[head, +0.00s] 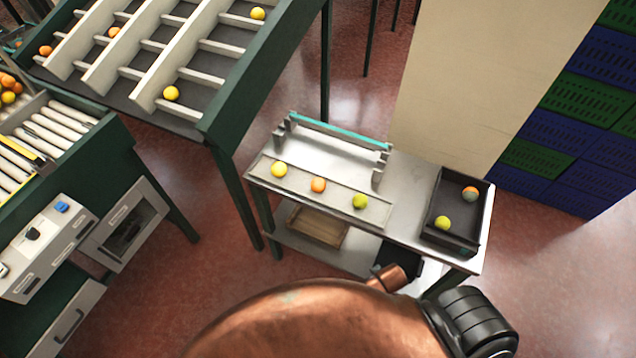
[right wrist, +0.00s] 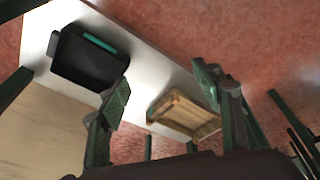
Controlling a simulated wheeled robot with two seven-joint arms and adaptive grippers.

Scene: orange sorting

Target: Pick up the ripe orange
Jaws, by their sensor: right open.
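The ripe orange (head: 318,185) is a plain orange fruit. It rests in the middle of a shallow grey tray (head: 340,208) on the metal table, between a yellow fruit (head: 279,169) on its left and a yellow-green fruit (head: 360,201) on its right. My right gripper (right wrist: 168,100) shows in the right wrist view with its two green fingers spread wide and nothing between them. That view faces the lower shelf, and no fruit is seen in it. My left gripper is in neither view.
A black bin (head: 428,232) at the table's right end holds an orange fruit with a greyish patch (head: 469,194) and a yellow-green one (head: 442,223). A wooden crate (right wrist: 180,112) and a black crate (right wrist: 75,62) sit on the lower shelf. A sorting rack (head: 220,95) stands left.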

